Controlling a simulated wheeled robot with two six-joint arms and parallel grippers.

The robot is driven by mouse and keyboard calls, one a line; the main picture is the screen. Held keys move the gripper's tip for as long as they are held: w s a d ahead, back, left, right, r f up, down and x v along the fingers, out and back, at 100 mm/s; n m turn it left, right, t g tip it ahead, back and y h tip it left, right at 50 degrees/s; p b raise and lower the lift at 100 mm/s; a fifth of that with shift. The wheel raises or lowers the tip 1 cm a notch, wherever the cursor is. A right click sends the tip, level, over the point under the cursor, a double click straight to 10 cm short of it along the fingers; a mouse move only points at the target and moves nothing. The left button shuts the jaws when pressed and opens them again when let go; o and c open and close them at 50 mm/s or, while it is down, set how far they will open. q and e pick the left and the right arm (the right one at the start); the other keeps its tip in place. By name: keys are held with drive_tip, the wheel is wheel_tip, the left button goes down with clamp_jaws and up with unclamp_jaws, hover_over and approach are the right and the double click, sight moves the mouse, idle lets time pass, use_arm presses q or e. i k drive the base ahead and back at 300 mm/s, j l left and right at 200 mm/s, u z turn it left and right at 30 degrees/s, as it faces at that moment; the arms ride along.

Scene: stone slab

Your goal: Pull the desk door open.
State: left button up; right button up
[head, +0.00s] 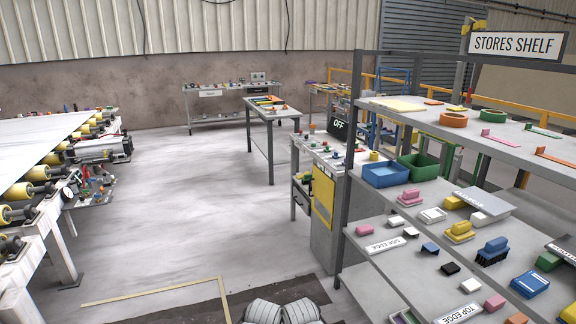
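A grey desk (323,146) stands right of the middle, partly hidden behind the shelf's post. A drawer-like opening (301,190) shows to the left of the panel. Neither of my grippers is in view. Two pale rounded parts at the bottom edge look like my own body.
A stores shelf (400,108) loaded with small coloured parts fills the right side, close to the desk. A roller conveyor (40,165) runs along the left. A small table (272,112) stands beyond the desk. The pale floor (190,220) between conveyor and desk is clear.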

sight(323, 186)
drive_tip(key=i, duration=1.95)
drive_tip(key=i+z, duration=0.15)
drive_tip(key=i, duration=0.25)
drive_tip(key=i+j+z, duration=0.2)
drive_tip(key=i, duration=0.25)
drive_tip(key=i+j+z, duration=0.15)
drive_tip(key=i, duration=0.25)
drive_tip(key=i+j+z, duration=0.2)
drive_tip(key=i, duration=0.2)
drive_tip(key=i+j+z, duration=0.4)
drive_tip(key=i+l, duration=0.05)
drive_tip(key=i, duration=0.05)
